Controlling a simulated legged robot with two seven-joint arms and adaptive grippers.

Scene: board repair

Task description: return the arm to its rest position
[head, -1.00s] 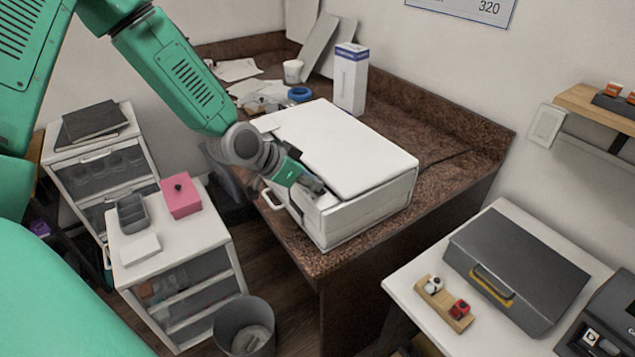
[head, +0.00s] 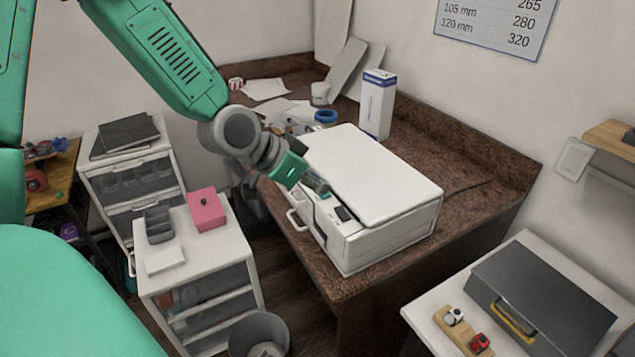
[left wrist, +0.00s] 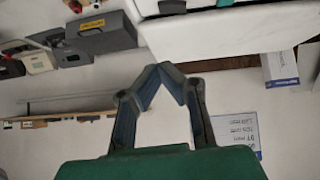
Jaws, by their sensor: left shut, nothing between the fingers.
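My left arm (head: 165,55) comes in from the upper left of the head view. My left gripper (head: 318,187) is at the front left edge of the white box-like device (head: 375,175) on the brown counter. In the picture its fingers overlap the device's front edge; I cannot tell whether they touch it. In the left wrist view the fingers (left wrist: 165,70) meet at their tips, with nothing between them. The white device shows above them in that view (left wrist: 215,32). My right gripper is not in view.
The brown counter (head: 490,195) carries a tall white carton (head: 377,105) and a blue ring (head: 326,117). A white drawer unit with a pink box (head: 207,210) stands left, with a bin (head: 258,330) below. A grey case (head: 545,300) lies on the white table at right.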

